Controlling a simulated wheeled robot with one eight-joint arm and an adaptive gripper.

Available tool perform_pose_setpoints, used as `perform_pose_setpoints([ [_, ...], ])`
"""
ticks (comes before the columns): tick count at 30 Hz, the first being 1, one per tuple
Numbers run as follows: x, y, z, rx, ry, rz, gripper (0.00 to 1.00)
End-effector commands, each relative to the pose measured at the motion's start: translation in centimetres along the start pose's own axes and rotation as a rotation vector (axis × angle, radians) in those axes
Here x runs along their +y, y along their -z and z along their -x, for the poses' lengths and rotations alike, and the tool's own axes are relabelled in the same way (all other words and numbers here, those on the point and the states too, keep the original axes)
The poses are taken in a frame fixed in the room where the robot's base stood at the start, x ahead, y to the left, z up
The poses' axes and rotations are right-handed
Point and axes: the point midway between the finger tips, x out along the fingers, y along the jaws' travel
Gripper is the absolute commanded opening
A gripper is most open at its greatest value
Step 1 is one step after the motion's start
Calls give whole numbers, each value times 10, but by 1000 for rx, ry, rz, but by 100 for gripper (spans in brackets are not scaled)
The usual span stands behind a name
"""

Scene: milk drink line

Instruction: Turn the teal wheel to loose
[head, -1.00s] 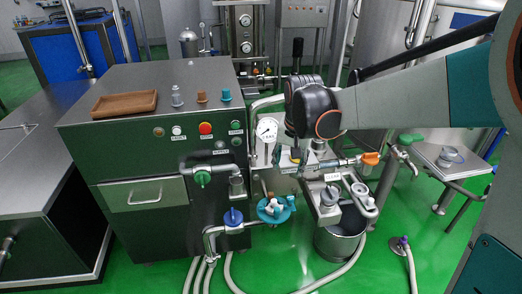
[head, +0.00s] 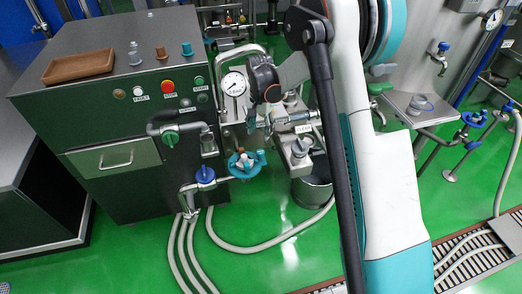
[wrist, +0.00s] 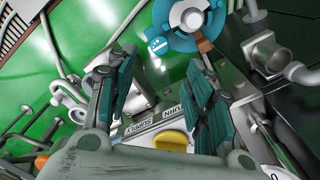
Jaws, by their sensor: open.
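The teal wheel (head: 242,165) sits on the pipework low at the front right of the steel cabinet. In the wrist view the wheel (wrist: 160,18) shows at the top, cut by the frame edge, with a pale hub, a light-coloured marking and a brown tab. My gripper (wrist: 160,72) is open, its two teal-and-black fingers apart and nothing between them. The wheel lies beyond the fingertips, apart from them. In the head view my gripper (head: 254,122) hangs above the wheel, partly hidden. The wheel's setting cannot be read.
A blue valve (head: 205,175) stands just left of the wheel. A pressure gauge (head: 234,84) is above it. In the wrist view a lettered plate (wrist: 150,131) and a yellow knob (wrist: 172,140) lie near the fingers. A steel bucket (head: 314,187) and hoses stand on the floor.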

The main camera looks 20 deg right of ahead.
Motion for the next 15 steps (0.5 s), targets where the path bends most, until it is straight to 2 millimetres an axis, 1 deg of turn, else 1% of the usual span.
perform_pose_setpoints([
  [1,0,0,-13,0,0,0,47],
  [6,0,0,-47,0,0,1,47],
  [12,0,0,-84,1,1,1,47],
  [15,0,0,-98,1,1,1,47],
])
